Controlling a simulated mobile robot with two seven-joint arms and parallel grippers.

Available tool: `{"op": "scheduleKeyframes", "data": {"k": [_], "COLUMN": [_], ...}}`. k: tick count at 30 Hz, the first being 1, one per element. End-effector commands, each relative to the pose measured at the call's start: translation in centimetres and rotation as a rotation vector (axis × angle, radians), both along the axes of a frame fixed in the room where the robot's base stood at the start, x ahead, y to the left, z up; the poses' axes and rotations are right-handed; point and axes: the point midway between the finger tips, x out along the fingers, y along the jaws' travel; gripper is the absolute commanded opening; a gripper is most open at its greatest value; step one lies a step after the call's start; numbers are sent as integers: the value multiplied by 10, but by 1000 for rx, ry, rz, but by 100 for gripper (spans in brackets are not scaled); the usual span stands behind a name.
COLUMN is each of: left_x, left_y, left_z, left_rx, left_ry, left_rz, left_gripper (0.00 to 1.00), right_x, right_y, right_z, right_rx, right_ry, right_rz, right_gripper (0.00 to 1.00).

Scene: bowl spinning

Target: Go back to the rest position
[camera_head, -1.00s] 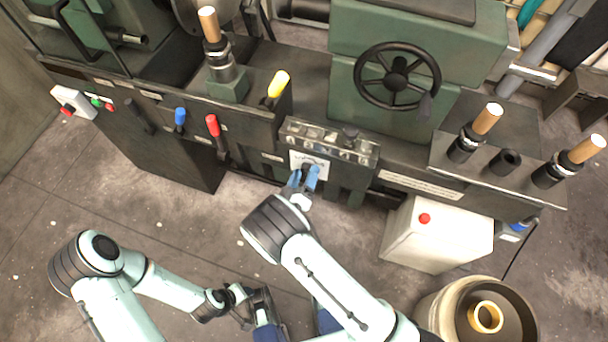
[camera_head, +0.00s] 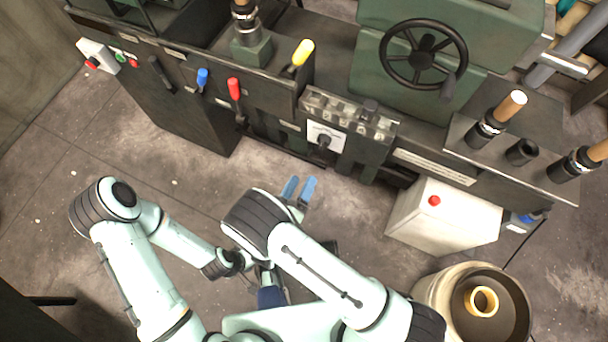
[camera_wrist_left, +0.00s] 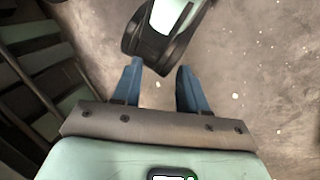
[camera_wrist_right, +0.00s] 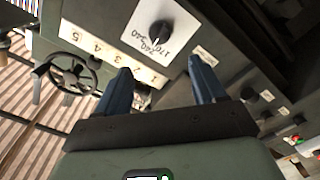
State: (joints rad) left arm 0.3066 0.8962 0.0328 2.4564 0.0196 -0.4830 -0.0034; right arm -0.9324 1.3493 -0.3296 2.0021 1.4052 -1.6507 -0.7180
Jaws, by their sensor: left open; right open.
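My right gripper (camera_head: 299,189) is open and empty, with its blue fingers apart over the floor in front of the machine. In the right wrist view its fingers (camera_wrist_right: 160,90) are spread, and a black knob (camera_wrist_right: 160,33) on a white dial plate (camera_wrist_right: 140,47) lies beyond them, untouched. The knob also shows in the head view (camera_head: 323,142). My left gripper (camera_wrist_left: 157,88) is open and empty in the left wrist view, with part of my other arm beyond its fingers. In the head view the left gripper is mostly hidden behind my right arm.
The green machine has a handwheel (camera_head: 423,57) and red (camera_head: 234,89), blue (camera_head: 202,78) and yellow (camera_head: 302,53) levers. A white box (camera_head: 443,216) with a red button stands at the right. A barrel (camera_head: 437,292) holding a gold ring (camera_head: 481,301) is at lower right. Floor at left is clear.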

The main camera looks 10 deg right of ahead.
Motion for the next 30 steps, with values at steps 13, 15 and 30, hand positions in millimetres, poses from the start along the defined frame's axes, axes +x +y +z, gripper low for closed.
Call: {"op": "scheduleKeyframes", "data": {"k": [13, 15, 30], "left_x": [0, 0, -19], "left_y": [0, 0, -7], "left_z": [0, 0, 80], "left_rx": [0, 0, -24], "left_ry": [1, 1, 65], "left_rz": [0, 0, -24], "left_gripper": [43, 43, 43], "right_x": [0, 0, -45], "right_y": [0, 0, -91], "right_z": [0, 0, -79], "right_rx": [0, 0, 722], "right_ry": [0, 0, 606], "right_rz": [0, 0, -97], "right_gripper": [69, 69, 69]}}
